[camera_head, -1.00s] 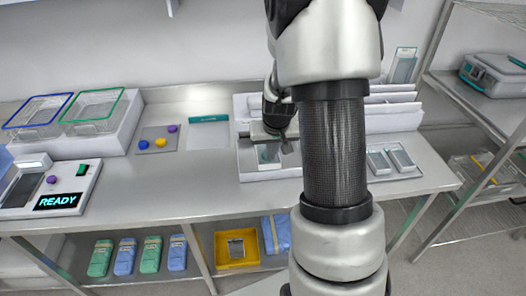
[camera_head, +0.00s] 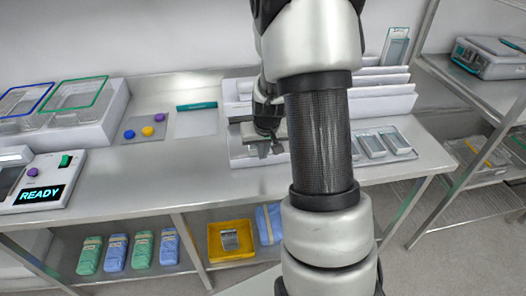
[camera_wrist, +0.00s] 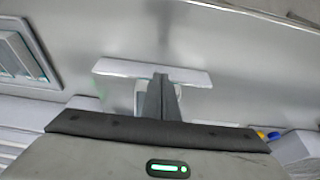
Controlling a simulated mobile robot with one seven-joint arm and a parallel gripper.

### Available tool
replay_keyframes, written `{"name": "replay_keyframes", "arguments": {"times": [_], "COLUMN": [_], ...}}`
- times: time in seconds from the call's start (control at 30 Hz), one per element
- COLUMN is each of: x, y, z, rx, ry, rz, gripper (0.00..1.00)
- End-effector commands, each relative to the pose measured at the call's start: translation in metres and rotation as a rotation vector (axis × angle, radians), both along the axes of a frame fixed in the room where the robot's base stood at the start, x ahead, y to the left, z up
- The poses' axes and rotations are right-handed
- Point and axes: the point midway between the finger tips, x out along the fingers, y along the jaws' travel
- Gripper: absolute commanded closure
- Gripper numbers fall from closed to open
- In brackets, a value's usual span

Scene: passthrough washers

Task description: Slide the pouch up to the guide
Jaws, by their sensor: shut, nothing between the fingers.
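My gripper (camera_head: 269,152) is shut, with its fingertips low over the white tray section at the middle of the bench. In the wrist view my closed fingers (camera_wrist: 160,85) point at a raised white strip (camera_wrist: 120,68), which looks like the guide, though I cannot be sure. A pale, partly see-through piece (camera_wrist: 140,96), likely the pouch, shows beside the fingers on the near side of the strip. The fingers hide most of it. I cannot tell whether they touch it or whether it meets the strip. In the head view my gripper covers it.
White upright dividers (camera_head: 385,88) stand behind and right. A mat with coloured knobs (camera_head: 143,129) and a white sheet with a teal bar (camera_head: 197,106) lie left. The bench front (camera_head: 170,175) is clear.

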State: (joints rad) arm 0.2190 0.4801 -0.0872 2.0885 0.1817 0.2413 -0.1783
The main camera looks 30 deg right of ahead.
Motion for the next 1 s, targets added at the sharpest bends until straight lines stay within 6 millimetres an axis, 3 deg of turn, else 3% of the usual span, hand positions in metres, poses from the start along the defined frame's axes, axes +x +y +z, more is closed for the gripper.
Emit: {"name": "replay_keyframes", "arguments": {"times": [1.0], "x": [0.033], "y": [-0.009], "z": [0.0], "rx": [0.0], "ry": [0.0], "rz": [0.001], "gripper": [1.0]}}
